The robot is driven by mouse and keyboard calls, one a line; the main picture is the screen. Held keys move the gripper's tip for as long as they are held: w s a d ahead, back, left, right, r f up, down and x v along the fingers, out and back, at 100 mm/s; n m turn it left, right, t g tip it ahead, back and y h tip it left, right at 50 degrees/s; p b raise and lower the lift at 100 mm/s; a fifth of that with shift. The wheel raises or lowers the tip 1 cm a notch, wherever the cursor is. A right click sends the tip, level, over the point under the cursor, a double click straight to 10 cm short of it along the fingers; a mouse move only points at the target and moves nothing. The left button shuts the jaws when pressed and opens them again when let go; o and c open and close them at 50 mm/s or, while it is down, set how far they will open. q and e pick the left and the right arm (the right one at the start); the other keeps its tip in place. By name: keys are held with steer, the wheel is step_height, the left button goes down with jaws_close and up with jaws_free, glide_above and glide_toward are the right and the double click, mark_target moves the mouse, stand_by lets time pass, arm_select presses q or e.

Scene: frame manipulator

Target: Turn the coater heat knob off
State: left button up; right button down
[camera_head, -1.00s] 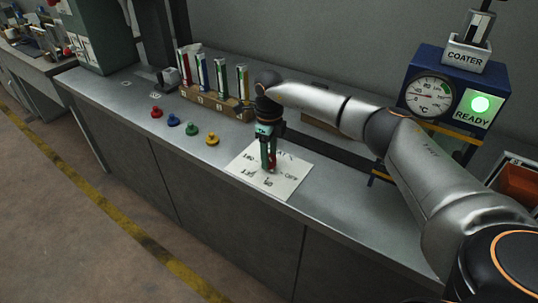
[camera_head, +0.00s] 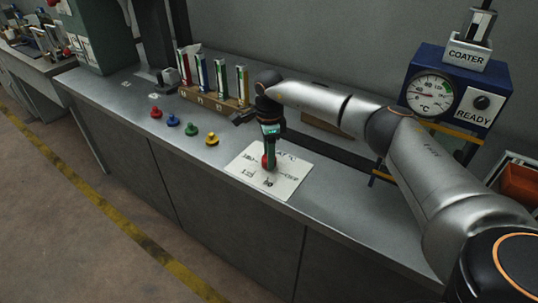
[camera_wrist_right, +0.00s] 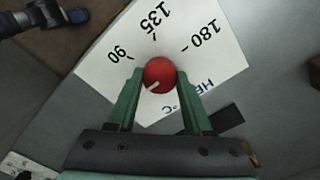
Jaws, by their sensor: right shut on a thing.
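The coater heat knob (camera_wrist_right: 159,73) is red and round, with a short white mark on its lower left side in the right wrist view. It stands on a white dial plate (camera_wrist_right: 95,65) printed with 90, 135 and 180. The knob also shows in the head view (camera_head: 266,162), partly behind a finger. My right gripper (camera_wrist_right: 158,80), with green fingers, is shut on the knob from above. The mark points away from the printed numbers; an OFF label cannot be made out. My left gripper is not in view.
The blue coater box (camera_head: 454,64) with a temperature gauge (camera_head: 431,93) and a dark READY lamp (camera_head: 481,102) stands at the right. Several coloured knobs (camera_head: 174,121) and a rack of vials (camera_head: 212,100) are to the left. The bench front is clear.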

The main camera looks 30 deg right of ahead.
steer(key=shift+r, duration=0.1)
stand_by(0.3)
steer(key=shift+c, duration=1.5)
jaws_free()
step_height(320, 180, up, 12)
steer(key=shift+r, duration=0.2)
